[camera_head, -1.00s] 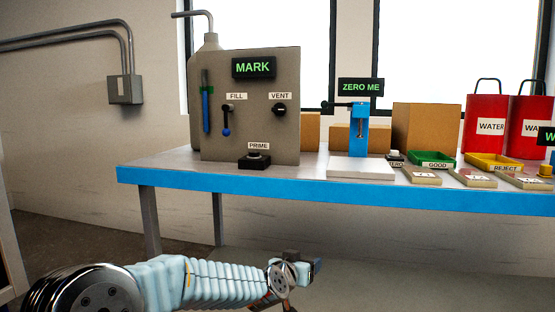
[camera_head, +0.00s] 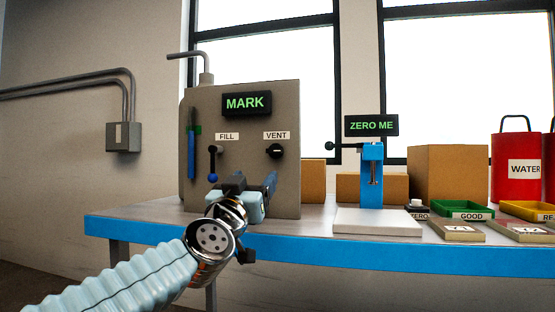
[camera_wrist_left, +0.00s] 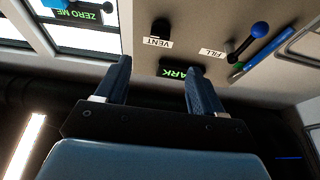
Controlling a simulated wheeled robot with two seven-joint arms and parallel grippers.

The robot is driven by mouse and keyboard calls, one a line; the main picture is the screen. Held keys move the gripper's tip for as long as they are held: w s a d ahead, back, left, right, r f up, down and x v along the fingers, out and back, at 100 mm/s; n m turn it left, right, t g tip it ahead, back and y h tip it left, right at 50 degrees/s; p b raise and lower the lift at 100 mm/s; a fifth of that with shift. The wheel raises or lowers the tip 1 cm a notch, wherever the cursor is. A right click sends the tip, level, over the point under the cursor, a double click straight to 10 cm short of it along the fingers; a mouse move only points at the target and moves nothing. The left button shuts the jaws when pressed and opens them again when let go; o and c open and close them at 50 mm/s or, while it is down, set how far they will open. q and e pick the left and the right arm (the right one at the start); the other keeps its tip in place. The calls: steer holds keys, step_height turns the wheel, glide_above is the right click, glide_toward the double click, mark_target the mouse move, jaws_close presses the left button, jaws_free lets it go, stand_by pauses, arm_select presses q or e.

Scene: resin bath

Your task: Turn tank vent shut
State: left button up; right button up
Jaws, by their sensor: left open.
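The tank (camera_head: 240,115) is a grey-brown box on the bench with a green-lettered MARK display. Its vent knob (camera_head: 275,151) is a black round knob under the VENT label. It also shows upside down in the left wrist view (camera_wrist_left: 160,27). The fill lever (camera_head: 212,163), with a blue ball end, hangs down left of the knob. My left gripper (camera_head: 256,183) is open and empty in front of the tank, below the vent knob and apart from it. Its two blue fingers (camera_wrist_left: 157,80) point toward the panel. My right gripper is not in view.
A blue press (camera_head: 372,180) with a ZERO ME display stands right of the tank. Green (camera_head: 455,208) and yellow (camera_head: 520,208) trays, cardboard boxes (camera_head: 447,172) and a red WATER container (camera_head: 513,150) stand further right. My left gripper and wrist hide the panel's lower part.

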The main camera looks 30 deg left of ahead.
mark_target(273, 152)
arm_select(q)
steer(key=p+x, duration=0.3)
steer(key=x, duration=1.1)
steer(key=shift+a+r, duration=0.15)
